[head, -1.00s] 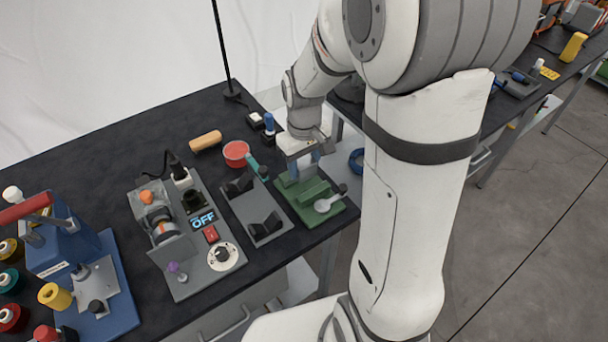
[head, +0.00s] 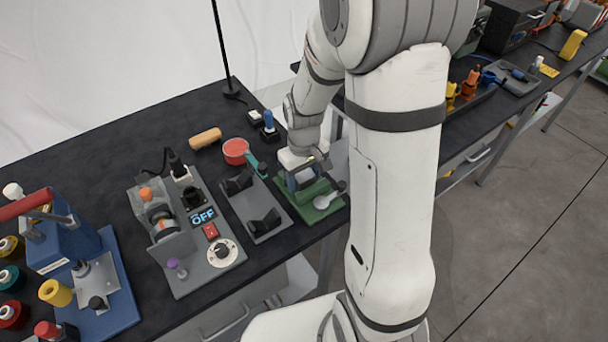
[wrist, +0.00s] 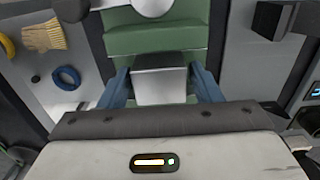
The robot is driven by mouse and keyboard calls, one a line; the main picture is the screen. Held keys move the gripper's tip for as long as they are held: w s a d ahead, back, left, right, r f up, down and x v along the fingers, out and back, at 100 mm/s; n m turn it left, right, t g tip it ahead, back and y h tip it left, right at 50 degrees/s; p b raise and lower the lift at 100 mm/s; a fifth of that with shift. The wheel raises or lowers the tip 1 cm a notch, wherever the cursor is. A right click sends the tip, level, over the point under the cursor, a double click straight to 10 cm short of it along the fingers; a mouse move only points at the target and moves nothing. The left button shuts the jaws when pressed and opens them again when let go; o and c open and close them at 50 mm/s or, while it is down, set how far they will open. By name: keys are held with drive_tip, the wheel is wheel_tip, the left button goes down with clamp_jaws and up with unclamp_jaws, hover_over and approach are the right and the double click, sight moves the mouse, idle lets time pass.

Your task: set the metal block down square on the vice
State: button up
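The metal block (wrist: 160,80) is a plain grey piece between the two blue fingers of my gripper (wrist: 160,72). The fingertips appear to press on its left and right sides. The vice (wrist: 150,40) is green and stepped; it lies beyond and under the block in the wrist view. In the head view the vice (head: 327,203) sits near the bench's right front edge, with a grey ball-ended handle on it. My gripper (head: 304,179) is low over the vice with the block (head: 303,177). Whether the block touches the vice is hidden.
A grey plate with black V-shaped rests (head: 264,225) stands just left of the vice. A red bowl (head: 236,151), a teal-handled tool (head: 256,164) and a wooden cylinder (head: 205,139) lie behind. A switch box (head: 202,236) is further left.

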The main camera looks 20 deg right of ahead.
sight(304, 174)
drive_tip(key=shift+o, duration=0.8)
drive_tip(key=shift+r, duration=0.3)
wheel_tip(304, 174, up, 10)
drive_tip(key=r, duration=0.1)
drive_tip(key=s+r+m+t, duration=0.1)
drive_tip(key=s+r, duration=0.1)
drive_tip(key=s, duration=0.5)
drive_tip(key=s+r+m+t, duration=0.2)
drive_tip(key=s+r, duration=0.1)
drive_tip(key=s, duration=0.4)
drive_tip(key=shift+r+m, duration=0.3)
drive_tip(key=shift+s, duration=0.1)
drive_tip(key=shift+c, duration=0.2)
